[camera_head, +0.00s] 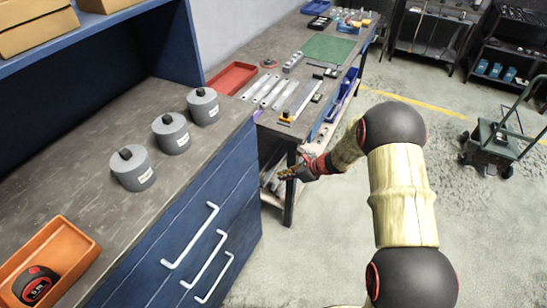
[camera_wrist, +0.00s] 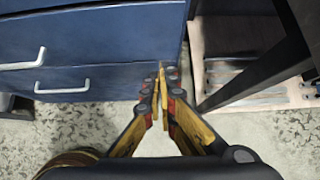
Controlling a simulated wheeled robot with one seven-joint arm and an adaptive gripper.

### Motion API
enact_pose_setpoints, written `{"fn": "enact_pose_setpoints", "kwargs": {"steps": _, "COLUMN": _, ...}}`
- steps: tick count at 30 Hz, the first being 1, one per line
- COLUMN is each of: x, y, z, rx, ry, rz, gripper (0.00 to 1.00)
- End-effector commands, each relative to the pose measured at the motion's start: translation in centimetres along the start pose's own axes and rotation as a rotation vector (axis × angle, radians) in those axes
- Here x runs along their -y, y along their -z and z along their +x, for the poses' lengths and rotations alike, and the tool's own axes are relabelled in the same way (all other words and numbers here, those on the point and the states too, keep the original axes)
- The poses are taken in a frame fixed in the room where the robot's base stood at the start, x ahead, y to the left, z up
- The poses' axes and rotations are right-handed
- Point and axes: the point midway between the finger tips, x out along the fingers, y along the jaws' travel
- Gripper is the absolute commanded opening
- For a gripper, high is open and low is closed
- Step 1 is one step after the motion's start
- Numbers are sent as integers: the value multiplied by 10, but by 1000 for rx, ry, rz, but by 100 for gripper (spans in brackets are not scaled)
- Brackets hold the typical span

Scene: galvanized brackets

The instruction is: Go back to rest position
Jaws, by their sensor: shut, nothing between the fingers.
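My gripper (camera_head: 284,174) is at the end of my bent arm in the head view, in front of the gap between the blue drawer cabinet (camera_head: 190,235) and the workbench (camera_head: 240,105). In the wrist view my gripper (camera_wrist: 161,68) points toward the cabinet's lower corner, with the floor below. Its yellow and black fingers meet at the tips and hold nothing.
Three grey cylinders (camera_head: 171,133) and an orange tray (camera_head: 50,262) stand on the cabinet top. The bench carries metal brackets, a red tray (camera_head: 232,78) and a green mat (camera_head: 328,48). A cart (camera_head: 495,140) stands at the right. The floor between is clear.

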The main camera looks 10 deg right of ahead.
Motion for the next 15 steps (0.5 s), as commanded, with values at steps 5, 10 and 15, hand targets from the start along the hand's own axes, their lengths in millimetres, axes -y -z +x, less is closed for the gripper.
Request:
{"fn": "enact_pose_setpoints", "kwargs": {"steps": 5, "x": 0, "y": 0, "z": -1, "rx": 0, "ry": -1, "rz": -2, "gripper": 0}}
{"fn": "enact_pose_setpoints", "kwargs": {"steps": 10, "x": -5, "y": 1, "z": -1, "rx": -2, "ry": -17, "rz": -100, "gripper": 0}}
{"fn": "enact_pose_setpoints", "kwargs": {"steps": 15, "x": -58, "y": 34, "z": -6, "rx": -58, "ry": -164, "rz": -340, "gripper": 0}}
